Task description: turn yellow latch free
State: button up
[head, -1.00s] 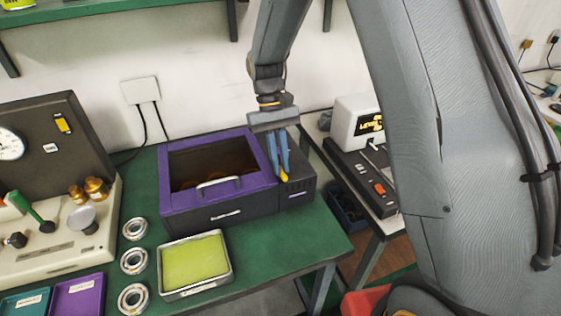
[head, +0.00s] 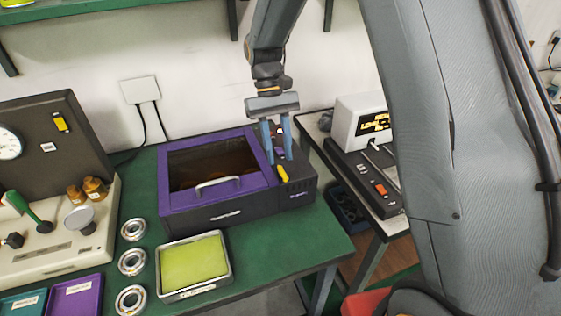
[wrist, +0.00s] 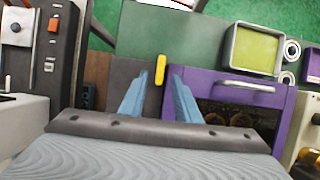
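The yellow latch (head: 283,173) sits on the dark right-hand part of the black box, beside the purple-framed lid (head: 170,200). In the wrist view the yellow latch (wrist: 160,70) shows whole, roughly parallel to the lid's near edge and apart from it. The lid looks down, with a silver handle (head: 218,184) at its front. My gripper (head: 279,160) is open and empty, just above and behind the latch. In the wrist view its blue fingertips (wrist: 158,90) stand either side of the latch's line, with a gap to it. Brownish ring shapes (wrist: 240,119) show dimly through the lid window.
A tray with a yellow-green pad (head: 194,264) stands in front of the box. Several metal bearing rings (head: 132,262) lie left of it. A beige gauge unit (head: 60,215) is at left. A side table with a display device (head: 362,125) stands right. The wall is close behind.

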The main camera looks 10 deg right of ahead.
jog(key=b+v, duration=0.1)
jog(key=v, duration=0.3)
jog(key=shift+w+r, duration=0.1)
jog(key=shift+r, duration=0.25)
jog(key=shift+c, duration=0.2)
dwell(0.9)
